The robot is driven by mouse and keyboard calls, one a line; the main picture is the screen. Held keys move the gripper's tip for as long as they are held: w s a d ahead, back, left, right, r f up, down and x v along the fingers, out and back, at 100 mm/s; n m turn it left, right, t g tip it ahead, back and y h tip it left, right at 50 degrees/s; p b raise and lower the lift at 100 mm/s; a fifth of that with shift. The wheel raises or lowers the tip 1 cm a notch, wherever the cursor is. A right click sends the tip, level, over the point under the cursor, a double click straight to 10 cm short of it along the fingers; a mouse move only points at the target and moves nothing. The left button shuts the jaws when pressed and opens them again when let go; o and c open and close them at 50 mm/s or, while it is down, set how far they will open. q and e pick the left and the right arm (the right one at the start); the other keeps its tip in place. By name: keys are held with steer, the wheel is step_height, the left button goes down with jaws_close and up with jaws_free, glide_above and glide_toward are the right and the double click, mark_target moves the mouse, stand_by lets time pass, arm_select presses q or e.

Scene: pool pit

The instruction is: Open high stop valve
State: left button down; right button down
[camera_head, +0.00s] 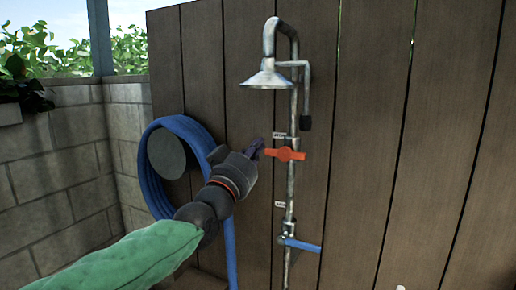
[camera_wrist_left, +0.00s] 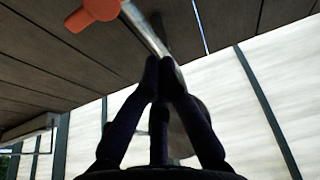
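An orange valve handle (camera_head: 286,154) sits crosswise on the upright metal shower pipe (camera_head: 291,185), below the shower head. It also shows at the top left of the left wrist view (camera_wrist_left: 95,12). A lower blue lever (camera_head: 302,245) sticks out to the right from the same pipe. My left gripper (camera_head: 257,147) is just left of the orange handle, its dark fingertips pointing at the pipe. In the left wrist view the fingertips (camera_wrist_left: 163,64) come close together near the pipe, with no handle between them. How far the fingers are closed is unclear. My right gripper is not in view.
A metal shower head (camera_head: 266,79) hangs above my left gripper. A coiled blue hose (camera_head: 158,185) hangs on the wooden wall (camera_head: 365,150), behind my left forearm. A grey block wall (camera_head: 55,170) stands at the left. The space right of the pipe is free.

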arm_select(q)
step_height(320, 180, up, 3)
steer(key=p, duration=0.3)
glide_above(286, 153)
steer(key=a, duration=0.4)
steer(key=f, duration=0.4)
steer(key=shift+w+a+f, duration=0.15)
steer(key=shift+w+f, duration=0.05)
steer(key=shift+w, duration=0.1)
steer(key=shift+a+f+n+y+b, duration=0.15)
steer(key=shift+n+y+b, duration=0.1)
steer(key=shift+n, duration=0.25)
steer(key=shift+d+f+n+y+b, duration=0.15)
steer(key=shift+n+b, duration=0.1)
steer(key=shift+n, duration=0.25)
